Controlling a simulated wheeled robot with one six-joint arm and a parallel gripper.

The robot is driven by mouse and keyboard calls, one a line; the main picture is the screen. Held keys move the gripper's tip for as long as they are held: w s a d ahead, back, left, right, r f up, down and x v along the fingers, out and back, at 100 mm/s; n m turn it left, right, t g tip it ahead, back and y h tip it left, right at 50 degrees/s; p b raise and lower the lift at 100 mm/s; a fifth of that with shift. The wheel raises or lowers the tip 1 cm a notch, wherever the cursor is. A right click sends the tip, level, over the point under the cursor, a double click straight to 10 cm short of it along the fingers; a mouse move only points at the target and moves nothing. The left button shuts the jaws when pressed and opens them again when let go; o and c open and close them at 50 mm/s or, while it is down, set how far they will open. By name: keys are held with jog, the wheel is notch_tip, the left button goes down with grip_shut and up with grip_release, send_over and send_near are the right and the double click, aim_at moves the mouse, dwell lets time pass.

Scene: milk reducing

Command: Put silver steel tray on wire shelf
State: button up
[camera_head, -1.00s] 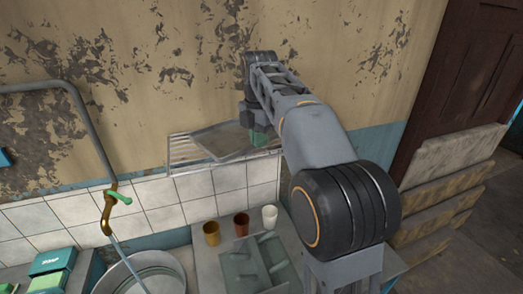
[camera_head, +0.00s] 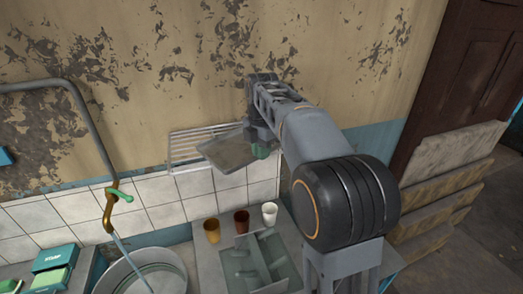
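The silver steel tray (camera_head: 230,153) is a flat grey sheet, tilted, in front of and partly over the right part of the wire shelf (camera_head: 186,150). The wire shelf is fixed to the wall above the white tiles, and its left bars show bare. My gripper (camera_head: 259,148), with green at its tips, is at the tray's right edge and appears shut on it. The fingertips are mostly hidden by my arm. Whether the tray touches the shelf bars I cannot tell.
Below the shelf stand a yellow-brown cup (camera_head: 212,230), a red-brown cup (camera_head: 241,222) and a white cup (camera_head: 270,214), beside a grey divided holder (camera_head: 253,263). A round basin (camera_head: 145,281) and a tap with a green handle (camera_head: 118,195) are at left.

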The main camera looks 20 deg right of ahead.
jog(key=shift+o, duration=1.4)
jog(key=shift+r, duration=0.1)
notch_tip(320, 180, up, 12)
jog(key=shift+s, duration=0.15)
